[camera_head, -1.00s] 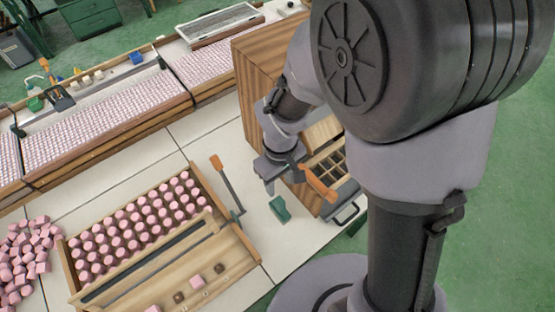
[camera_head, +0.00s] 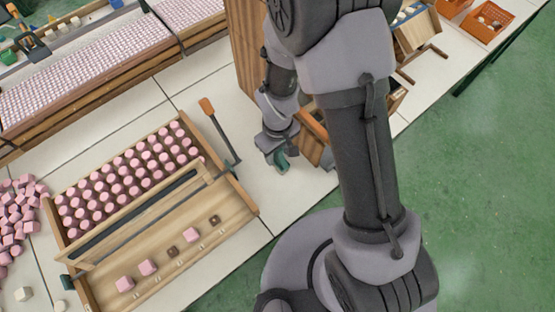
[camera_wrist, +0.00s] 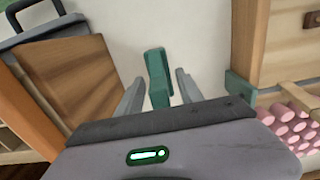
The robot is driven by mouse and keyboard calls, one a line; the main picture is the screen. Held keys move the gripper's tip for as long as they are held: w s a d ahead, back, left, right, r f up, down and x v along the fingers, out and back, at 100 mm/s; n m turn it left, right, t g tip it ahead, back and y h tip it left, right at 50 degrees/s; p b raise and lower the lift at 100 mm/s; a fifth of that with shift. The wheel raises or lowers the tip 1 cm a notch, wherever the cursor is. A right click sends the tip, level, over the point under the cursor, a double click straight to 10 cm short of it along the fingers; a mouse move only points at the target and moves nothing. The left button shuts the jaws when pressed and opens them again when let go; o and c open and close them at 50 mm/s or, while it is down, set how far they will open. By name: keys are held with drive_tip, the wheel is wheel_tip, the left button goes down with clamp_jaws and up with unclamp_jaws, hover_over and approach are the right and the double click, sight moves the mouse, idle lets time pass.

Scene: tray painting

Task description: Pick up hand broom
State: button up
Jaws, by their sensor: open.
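A small green object (camera_wrist: 155,70), possibly the hand broom, sits on the white tabletop in the wrist view. I see no bristles, so I cannot tell for sure. My gripper (camera_wrist: 159,84) is open, with one finger on each side of it and a gap on both sides. In the head view the green object (camera_head: 282,163) shows just under my gripper (camera_head: 274,150), which partly hides it. It stands between the wooden tray and the wooden box. The lower part of the green object is hidden by my gripper body in the wrist view.
A wooden tray (camera_head: 236,200) with pink pieces lies to the left. A wooden box (camera_wrist: 75,75) with a dark-handled piece (camera_wrist: 40,22) is close on the other side. Table space (camera_head: 290,190) in front is clear.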

clamp_jaws()
drive_tip(key=shift+r, duration=0.1)
wheel_tip(320, 180, up, 10)
drive_tip(key=p, duration=0.3)
drive_tip(key=shift+p, duration=0.4)
